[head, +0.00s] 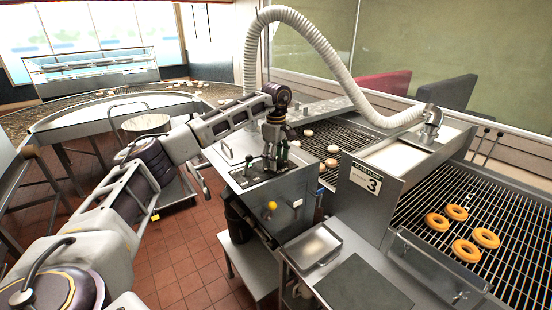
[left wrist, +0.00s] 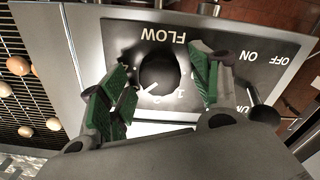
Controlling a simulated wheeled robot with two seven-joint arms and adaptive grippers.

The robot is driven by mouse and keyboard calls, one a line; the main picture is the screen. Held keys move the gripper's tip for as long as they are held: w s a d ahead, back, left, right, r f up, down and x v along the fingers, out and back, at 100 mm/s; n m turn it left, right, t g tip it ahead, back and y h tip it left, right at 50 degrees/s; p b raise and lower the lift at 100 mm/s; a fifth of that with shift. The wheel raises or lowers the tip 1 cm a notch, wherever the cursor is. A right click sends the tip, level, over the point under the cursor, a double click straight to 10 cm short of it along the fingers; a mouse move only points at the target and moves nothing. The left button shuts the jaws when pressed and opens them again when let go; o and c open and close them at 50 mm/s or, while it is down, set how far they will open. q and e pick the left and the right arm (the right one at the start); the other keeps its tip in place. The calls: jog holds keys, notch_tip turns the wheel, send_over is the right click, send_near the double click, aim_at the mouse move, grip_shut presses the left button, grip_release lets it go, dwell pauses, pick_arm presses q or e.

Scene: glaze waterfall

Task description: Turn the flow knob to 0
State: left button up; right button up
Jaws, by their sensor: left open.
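The dark round flow knob (left wrist: 158,72) sits on the grey control panel, below the upside-down word FLOW in the left wrist view. Part of the number scale shows beside it, but I cannot read the setting surely. My left gripper (left wrist: 163,76) is open, with its green-padded fingers on either side of the knob; I cannot tell whether they touch it. In the head view my left gripper (head: 272,158) points down over the panel on top of the steel machine (head: 300,187), and the knob is largely hidden there. My right gripper is not in view.
A dark lever (left wrist: 262,113) stands by the ON and OFF labels. A yellow ball-like knob (head: 272,206) is on the machine's front. A white hose (head: 310,33) arches behind. Glazed donuts (head: 465,250) lie on the rack at right; pale ones lie on the conveyor behind the panel.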

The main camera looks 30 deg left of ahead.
pick_arm(q)
jog(key=c, duration=0.9)
jog(key=shift+c, duration=0.7)
